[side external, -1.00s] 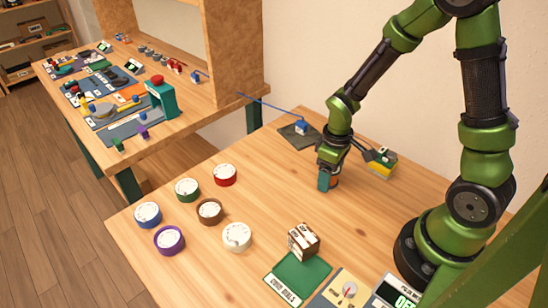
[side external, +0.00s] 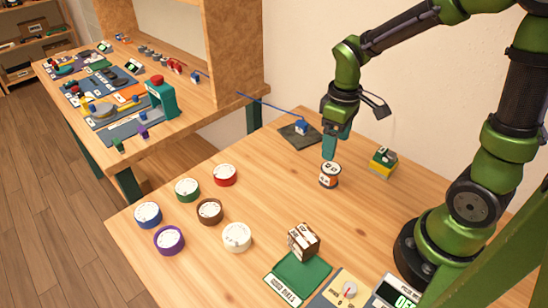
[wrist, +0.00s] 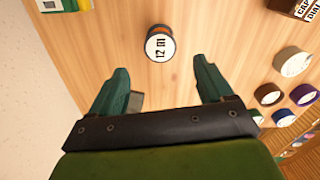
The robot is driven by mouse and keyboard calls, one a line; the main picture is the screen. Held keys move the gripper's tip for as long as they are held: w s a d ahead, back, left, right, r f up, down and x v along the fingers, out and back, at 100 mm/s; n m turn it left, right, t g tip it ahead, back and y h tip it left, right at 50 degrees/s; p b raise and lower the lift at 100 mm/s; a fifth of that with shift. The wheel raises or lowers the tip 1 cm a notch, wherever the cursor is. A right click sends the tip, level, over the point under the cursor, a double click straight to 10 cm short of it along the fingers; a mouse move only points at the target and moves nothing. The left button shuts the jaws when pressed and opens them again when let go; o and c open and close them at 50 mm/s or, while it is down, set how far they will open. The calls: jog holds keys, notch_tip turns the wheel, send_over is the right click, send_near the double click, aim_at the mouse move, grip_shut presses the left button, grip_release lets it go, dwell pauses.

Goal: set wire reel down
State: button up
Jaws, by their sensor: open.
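The wire reel (side external: 329,175) stands upright on the wooden table, a small round reel with a white labelled top and an orange and dark side. In the wrist view the reel (wrist: 160,44) sits beyond the fingertips, with bare wood around it. My gripper (side external: 337,146) is above and just behind the reel in the side view, fingers pointing down. In the wrist view my gripper (wrist: 166,75) has its two teal fingers wide apart with nothing between them. The reel is apart from the fingers.
Several coloured round dials, one of them red (side external: 225,175), stand at the left. A brown and white box (side external: 303,241) stands by a green mat (side external: 300,278) in front. A yellow-green block (side external: 382,161) is right of the reel. A dark mat (side external: 300,136) lies behind.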

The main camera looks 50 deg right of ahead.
jog(key=s+a+r+m+t+y, duration=0.1)
jog(key=s+a+r+m+t, duration=0.2)
jog(key=r, duration=0.3)
jog(key=s+a+r+m+t+y, duration=0.1)
jog(key=s+a+r+m+t, duration=0.2)
jog(key=r, duration=0.4)
jog(key=shift+s+a+t, duration=0.15)
jog(key=shift+t, duration=0.45)
